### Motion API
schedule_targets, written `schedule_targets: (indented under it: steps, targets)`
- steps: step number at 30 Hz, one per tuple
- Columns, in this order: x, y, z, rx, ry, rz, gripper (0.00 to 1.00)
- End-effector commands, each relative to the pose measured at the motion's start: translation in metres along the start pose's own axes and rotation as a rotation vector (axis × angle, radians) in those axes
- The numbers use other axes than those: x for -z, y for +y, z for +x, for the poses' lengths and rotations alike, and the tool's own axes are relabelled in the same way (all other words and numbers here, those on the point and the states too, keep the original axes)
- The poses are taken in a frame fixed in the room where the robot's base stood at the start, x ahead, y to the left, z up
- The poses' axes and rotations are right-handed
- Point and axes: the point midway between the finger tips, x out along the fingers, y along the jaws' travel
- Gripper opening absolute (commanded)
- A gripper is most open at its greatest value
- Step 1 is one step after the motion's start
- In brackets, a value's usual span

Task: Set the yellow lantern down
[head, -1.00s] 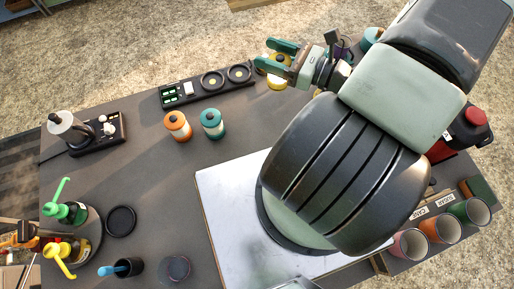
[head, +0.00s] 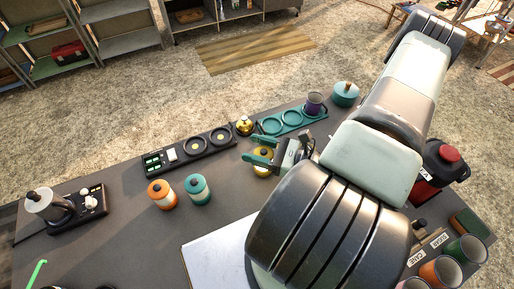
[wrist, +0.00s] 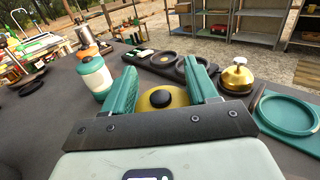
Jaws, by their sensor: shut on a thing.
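My gripper (head: 266,153) is shut on the yellow lantern (head: 262,165), which has a dark knob on top. In the wrist view the lantern's yellow top (wrist: 148,101) shows between my two teal fingers (wrist: 163,92); its lower part is hidden. It is close over the dark table, just in front of the right end of a black charging tray (head: 190,152). I cannot tell whether its base touches the table. An orange lantern (head: 161,195) and a teal lantern (head: 198,190) stand upright on the table, left of my gripper.
The black tray has two ring-shaped places at its right. A gold bell (head: 244,126) stands behind my gripper, and a teal tray (head: 270,125) with round recesses is beside it, a purple mug (head: 314,103) at its right end. The table left of my gripper has free room.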

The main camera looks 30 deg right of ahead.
Motion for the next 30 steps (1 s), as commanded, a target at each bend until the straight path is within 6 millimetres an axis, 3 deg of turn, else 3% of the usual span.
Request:
schedule_targets:
  steps: [6, 7, 12, 22, 26, 30]
  targets:
    - [0.002, 0.0, 0.0, 0.0, -0.001, 0.001, 0.06]
    - [0.003, 0.0, 0.0, 0.0, 0.0, 0.001, 0.61]
    - [0.002, 0.0, 0.0, 0.0, 0.0, 0.001, 0.84]
    - [-0.001, 0.0, -0.001, 0.001, 0.001, 0.0, 0.84]
    - [0.0, -0.001, -0.019, 0.004, 0.001, -0.002, 0.84]
    - [0.0, -0.001, -0.049, 0.006, 0.002, -0.001, 0.84]
